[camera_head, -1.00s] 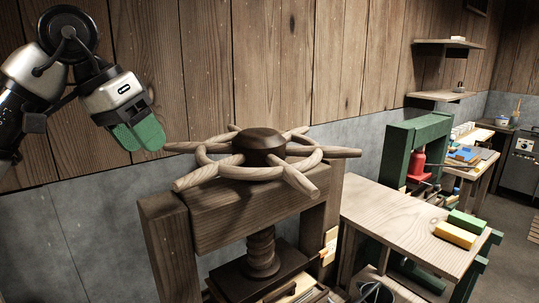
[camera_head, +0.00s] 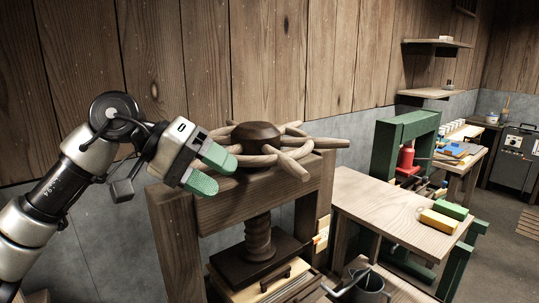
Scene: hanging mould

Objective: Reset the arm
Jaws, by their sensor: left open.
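My left arm comes in from the left in the head view. Its gripper (camera_head: 210,170) has green fingertips and is open, with the fingers apart, in front of the left side of the wooden spoked wheel (camera_head: 257,134). Part of the wheel's left rim and spokes is hidden behind the gripper; whether they touch I cannot tell. The wheel sits on top of a wooden screw press (camera_head: 258,237) with a thick threaded post. My right gripper is not in view.
A wooden table (camera_head: 385,206) with a green block (camera_head: 450,209) and a yellow block (camera_head: 438,220) stands to the right. A green press frame (camera_head: 385,150) stands behind the table.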

